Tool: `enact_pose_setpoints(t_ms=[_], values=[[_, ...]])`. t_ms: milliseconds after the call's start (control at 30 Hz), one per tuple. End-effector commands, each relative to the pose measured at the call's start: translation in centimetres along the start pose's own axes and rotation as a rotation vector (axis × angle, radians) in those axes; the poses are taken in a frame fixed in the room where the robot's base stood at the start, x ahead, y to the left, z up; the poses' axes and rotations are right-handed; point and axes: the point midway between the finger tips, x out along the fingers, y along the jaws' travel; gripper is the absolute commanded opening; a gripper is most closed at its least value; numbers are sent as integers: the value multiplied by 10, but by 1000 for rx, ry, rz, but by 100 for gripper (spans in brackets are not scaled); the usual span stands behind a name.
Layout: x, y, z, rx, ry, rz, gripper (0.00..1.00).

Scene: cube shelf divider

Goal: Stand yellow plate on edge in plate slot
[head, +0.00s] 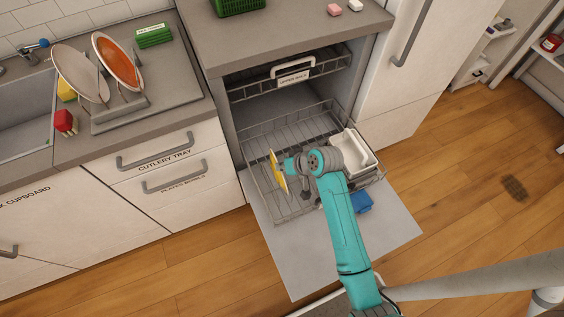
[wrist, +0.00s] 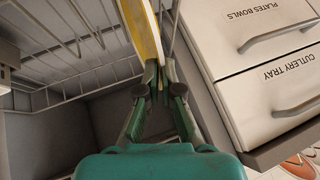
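The yellow plate (head: 278,172) is on edge, nearly upright, over the left part of the lower dishwasher rack (head: 256,195). My gripper (head: 284,166) is at the plate's right side. In the wrist view the plate (wrist: 143,32) runs down to between the fingertips of my gripper (wrist: 160,72), which look closed on its rim. Wire tines of the rack (wrist: 75,25) stand beside the plate there. I cannot tell which slot the plate is over, or whether its lower edge touches the rack, as that edge is hard to make out.
A white bin (head: 353,152) sits in the rack's right part. A blue item (head: 361,202) is by the open dishwasher door (head: 300,265). The upper rack (head: 270,88) is above and behind. Drawers (head: 165,160) are on the left. A dish rack holds plates on the counter.

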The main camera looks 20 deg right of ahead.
Motion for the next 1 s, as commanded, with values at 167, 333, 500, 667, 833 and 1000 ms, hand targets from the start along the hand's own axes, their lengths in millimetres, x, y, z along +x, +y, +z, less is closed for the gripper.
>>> enact_pose_setpoints(t_ms=[167, 333, 500, 667, 833, 1000], values=[[4, 2, 2, 0, 2, 0, 0], [4, 2, 2, -1, 2, 0, 0], [4, 2, 2, -1, 2, 0, 0], [4, 2, 2, -1, 2, 0, 0], [6, 2, 3, -1, 2, 0, 0], [8, 3, 5, -1, 2, 0, 0]])
